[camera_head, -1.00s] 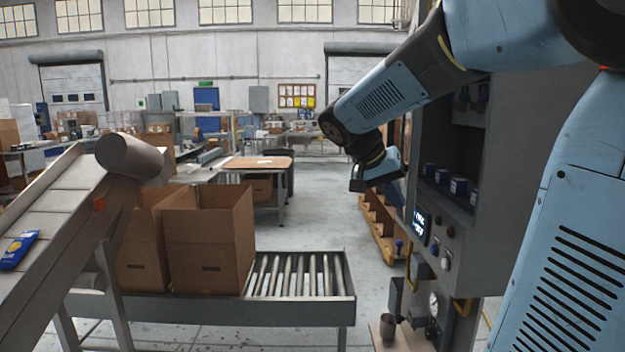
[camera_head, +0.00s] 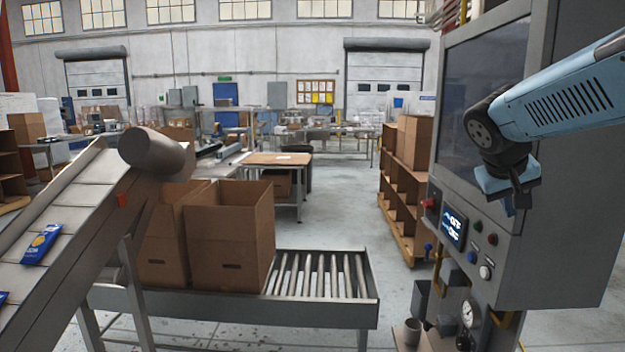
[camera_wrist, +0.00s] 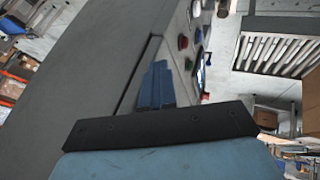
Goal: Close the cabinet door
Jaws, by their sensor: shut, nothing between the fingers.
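The grey cabinet (camera_head: 565,225) stands at the right in the head view. Its door (camera_head: 482,90), a grey frame around a dark pane, covers the upper front and looks flush or nearly so; I cannot tell whether a small gap is left. My arm hides the door's lower right part. My gripper (camera_head: 512,198) is shut and empty, in front of the cabinet near the door's lower right, above the control panel. Whether it touches is unclear. In the wrist view the grey cabinet surface (camera_wrist: 95,75) fills the left and middle, close to my gripper.
The cabinet's lit display (camera_head: 453,227) and several buttons sit below the door. A roller conveyor (camera_head: 330,318) with open cardboard boxes (camera_head: 228,225) stands at centre left, beside a sloped belt (camera_head: 75,200). A wooden shelf (camera_head: 398,205) stands behind the cabinet. The floor between is clear.

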